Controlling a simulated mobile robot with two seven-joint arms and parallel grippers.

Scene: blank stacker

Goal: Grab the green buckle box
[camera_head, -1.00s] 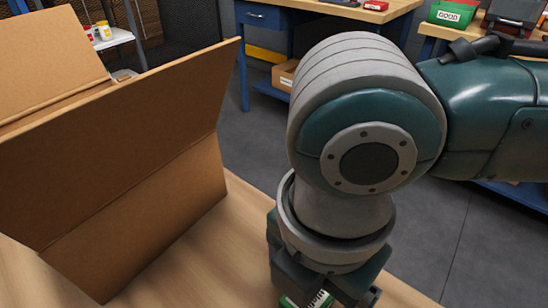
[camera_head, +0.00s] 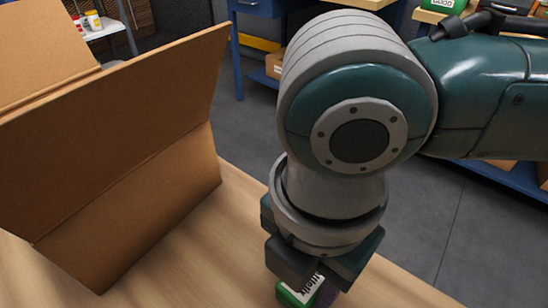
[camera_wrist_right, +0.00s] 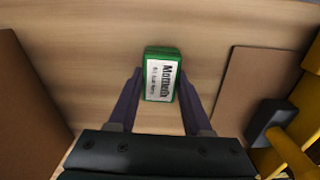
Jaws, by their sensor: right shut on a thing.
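The green buckle box (camera_wrist_right: 160,75) has a white label with dark print. In the right wrist view it sits between the two purple fingers of my right gripper (camera_wrist_right: 160,88), which is shut on it. In the head view the green box (camera_head: 300,292) shows only in part at the bottom edge, below my right wrist. My right gripper (camera_head: 322,272) is there too, its fingers mostly hidden or cut off. Whether the box touches the table is hard to tell. My left gripper is not in view.
A large open cardboard box (camera_head: 120,190) stands on the wooden table (camera_head: 225,250) to the left. Bare tabletop lies between it and my right gripper. In the right wrist view, brown panels flank both sides and a yellow object (camera_wrist_right: 285,150) is at the lower right.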

